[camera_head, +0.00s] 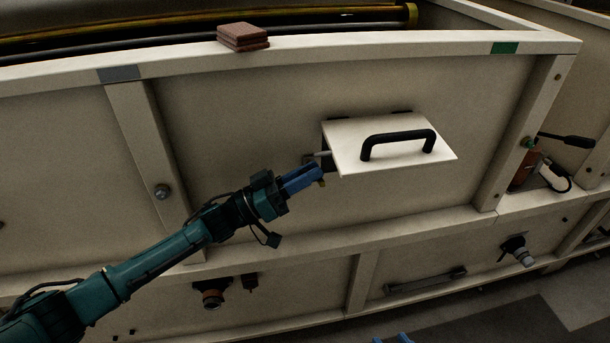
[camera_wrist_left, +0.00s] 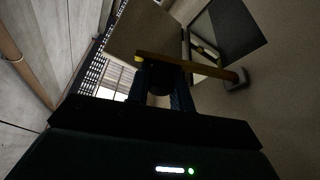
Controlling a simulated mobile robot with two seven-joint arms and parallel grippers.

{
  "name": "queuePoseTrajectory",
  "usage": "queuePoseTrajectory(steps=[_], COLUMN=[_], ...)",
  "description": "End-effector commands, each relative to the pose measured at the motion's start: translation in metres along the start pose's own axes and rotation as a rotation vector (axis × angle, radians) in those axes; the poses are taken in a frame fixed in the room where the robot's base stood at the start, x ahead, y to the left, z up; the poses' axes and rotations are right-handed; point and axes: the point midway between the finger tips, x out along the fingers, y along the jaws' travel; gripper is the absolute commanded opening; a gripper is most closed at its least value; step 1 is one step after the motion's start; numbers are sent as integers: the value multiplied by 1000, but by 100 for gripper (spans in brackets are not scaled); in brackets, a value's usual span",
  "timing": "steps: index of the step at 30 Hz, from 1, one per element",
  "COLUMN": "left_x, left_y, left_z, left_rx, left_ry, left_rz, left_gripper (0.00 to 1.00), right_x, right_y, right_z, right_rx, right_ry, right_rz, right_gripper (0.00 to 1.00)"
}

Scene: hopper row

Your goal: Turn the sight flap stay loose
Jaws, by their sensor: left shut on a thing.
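The sight flap (camera_head: 350,155), a pale panel with a black handle (camera_head: 398,140), stands swung out from the hopper wall, its upper edge at the wall. The stay (camera_head: 323,154) shows as a small grey end at the flap's left edge. In the left wrist view the stay is a brownish bar (camera_wrist_left: 205,68) running across my fingers. My left gripper (camera_head: 318,175) is shut on the stay at the flap's left side; its fingers (camera_wrist_left: 160,90) hide part of the bar. Only blue fingertips of my right gripper (camera_head: 395,339) show at the bottom edge, apart from each other.
Brown blocks (camera_head: 243,37) lie on the hopper's top rim. A reddish bottle (camera_head: 524,168) and a black lever (camera_head: 567,139) are at the right. Outlets (camera_head: 212,292) (camera_head: 517,250) and a bar handle (camera_head: 425,281) stick out below. The wall right of the flap is clear.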

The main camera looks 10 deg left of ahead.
Motion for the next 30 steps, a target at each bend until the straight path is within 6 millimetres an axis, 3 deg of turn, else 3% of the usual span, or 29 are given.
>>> queuePoseTrajectory(steps=[9, 25, 30], left_x=[-5, -5, -5], left_y=[0, 0, 0], left_z=[12, 12, 12], left_rx=[119, 141, 141], left_ry=[0, -1, -1], left_rz=[49, 58, 58], left_gripper=[0, 0, 0], right_x=[6, 0, 9], right_y=[-1, -1, -3], right_z=[7, 8, 1], right_rx=[33, 30, 48], right_ry=[22, 29, 49], right_rz=[-9, -5, -25], right_gripper=[36, 36, 22])
